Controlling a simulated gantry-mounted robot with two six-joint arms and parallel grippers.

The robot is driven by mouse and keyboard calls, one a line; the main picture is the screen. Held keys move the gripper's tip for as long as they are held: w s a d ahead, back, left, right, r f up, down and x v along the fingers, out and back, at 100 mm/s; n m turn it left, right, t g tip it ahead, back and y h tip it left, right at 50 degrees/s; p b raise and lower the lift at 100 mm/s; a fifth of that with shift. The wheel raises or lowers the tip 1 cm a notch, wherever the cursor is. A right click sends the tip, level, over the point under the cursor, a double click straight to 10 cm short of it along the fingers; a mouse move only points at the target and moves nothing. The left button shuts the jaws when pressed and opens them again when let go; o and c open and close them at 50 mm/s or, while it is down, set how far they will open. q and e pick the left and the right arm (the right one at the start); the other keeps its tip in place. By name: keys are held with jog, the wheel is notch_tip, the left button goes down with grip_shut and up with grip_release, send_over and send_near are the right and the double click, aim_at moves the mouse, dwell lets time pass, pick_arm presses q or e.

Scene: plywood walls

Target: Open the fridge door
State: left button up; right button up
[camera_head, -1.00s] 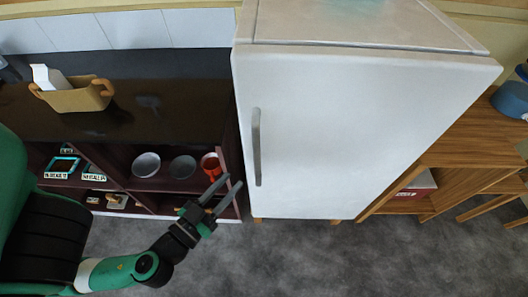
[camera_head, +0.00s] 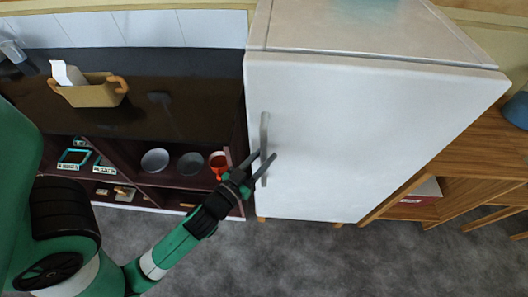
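The white fridge (camera_head: 350,130) stands upright in the middle of the head view, and its door looks closed. A grey vertical handle (camera_head: 264,132) runs along the left side of the door. My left gripper (camera_head: 263,163) is at the lower part of the handle, with its two fingers apart. The fingers overlap the handle in the picture; I cannot tell whether they touch it or stand around it. My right gripper is not in view.
A dark counter (camera_head: 130,120) with open shelves stands left of the fridge, holding a tan basket (camera_head: 92,95) on top and bowls and an orange mug (camera_head: 218,162) below. A wooden shelf unit (camera_head: 470,165) stands right. The grey floor (camera_head: 370,260) in front is clear.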

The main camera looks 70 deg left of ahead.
pick_arm(q)
jog(key=shift+w, duration=0.1)
grip_shut()
dwell(1.4)
